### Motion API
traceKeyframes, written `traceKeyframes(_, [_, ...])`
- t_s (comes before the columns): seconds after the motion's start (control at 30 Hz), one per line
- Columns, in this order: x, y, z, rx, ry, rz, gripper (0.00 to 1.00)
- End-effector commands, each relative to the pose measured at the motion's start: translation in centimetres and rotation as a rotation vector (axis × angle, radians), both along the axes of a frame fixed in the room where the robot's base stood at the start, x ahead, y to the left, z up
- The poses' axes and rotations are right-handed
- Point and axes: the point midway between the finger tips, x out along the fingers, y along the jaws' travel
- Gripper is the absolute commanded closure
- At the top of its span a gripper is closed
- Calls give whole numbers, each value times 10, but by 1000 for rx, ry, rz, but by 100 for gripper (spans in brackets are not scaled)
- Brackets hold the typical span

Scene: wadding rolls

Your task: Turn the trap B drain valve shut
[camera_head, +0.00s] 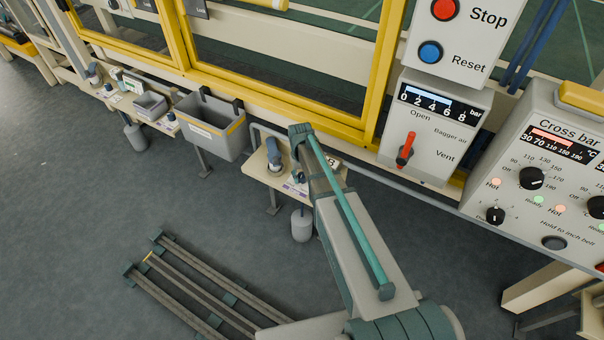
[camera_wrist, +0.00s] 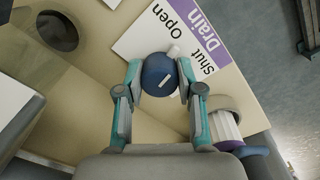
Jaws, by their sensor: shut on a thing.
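The label (camera_wrist: 150,38) has a purple Drain strip. My gripper (camera_wrist: 160,76) is shut on the knob, one teal-and-grey finger on each side. In the head view, my arm reaches down over the cream trap shelf (camera_head: 262,178) and largely hides the knob and fingers.
A grey bin (camera_head: 212,128) hangs left of the shelf. A small grey pot (camera_head: 301,225) hangs below it. In the wrist view a grey round fitting (camera_wrist: 225,120) sits close to the right finger. The yellow-framed machine stands behind; control boxes (camera_head: 432,125) are to the right.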

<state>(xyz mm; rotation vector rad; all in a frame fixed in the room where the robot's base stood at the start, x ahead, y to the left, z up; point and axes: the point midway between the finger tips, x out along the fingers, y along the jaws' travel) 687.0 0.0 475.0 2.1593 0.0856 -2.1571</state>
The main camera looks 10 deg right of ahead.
Motion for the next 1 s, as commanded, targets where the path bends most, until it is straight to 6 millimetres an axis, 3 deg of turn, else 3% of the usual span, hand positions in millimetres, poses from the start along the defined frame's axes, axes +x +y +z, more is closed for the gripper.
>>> traceKeyframes(1.0, [1,1,1,1,1,-898,98])
